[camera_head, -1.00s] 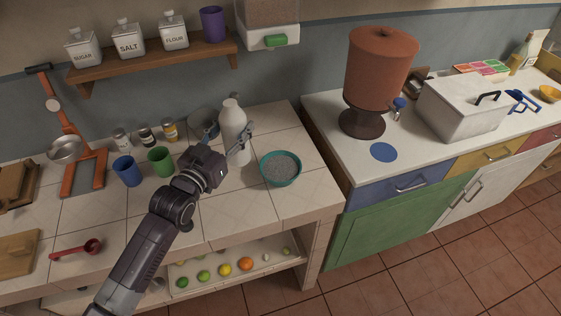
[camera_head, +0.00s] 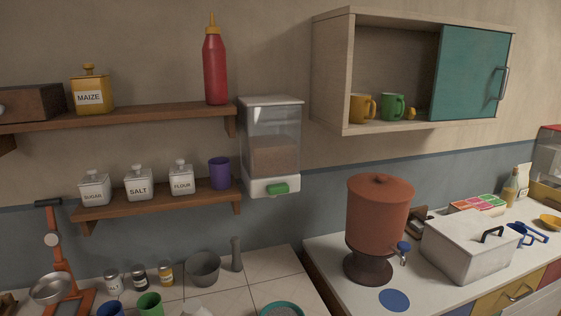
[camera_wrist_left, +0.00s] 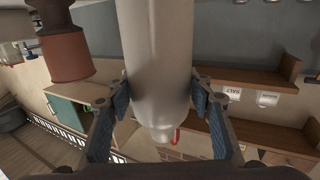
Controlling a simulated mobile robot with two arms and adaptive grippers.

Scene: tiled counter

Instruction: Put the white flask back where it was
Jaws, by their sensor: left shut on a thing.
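The white flask (camera_wrist_left: 160,45) fills the middle of the left wrist view. My left gripper (camera_wrist_left: 160,97) is shut on it, with a blue-padded finger on each side. In the head view the left arm and gripper are out of frame. A small white shape (camera_head: 198,311) at the bottom edge there may be the top of the flask, but I cannot tell. What is below the flask is hidden. My right gripper is in neither view.
Green (camera_head: 149,304) and blue cups, spice jars (camera_head: 139,277), a grey bowl (camera_head: 203,268) and a turquoise bowl (camera_head: 282,310) stand on the tiled counter. The lower shelf (camera_head: 160,206) holds canisters and a purple cup. A clay dispenser (camera_head: 379,215) stands at right.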

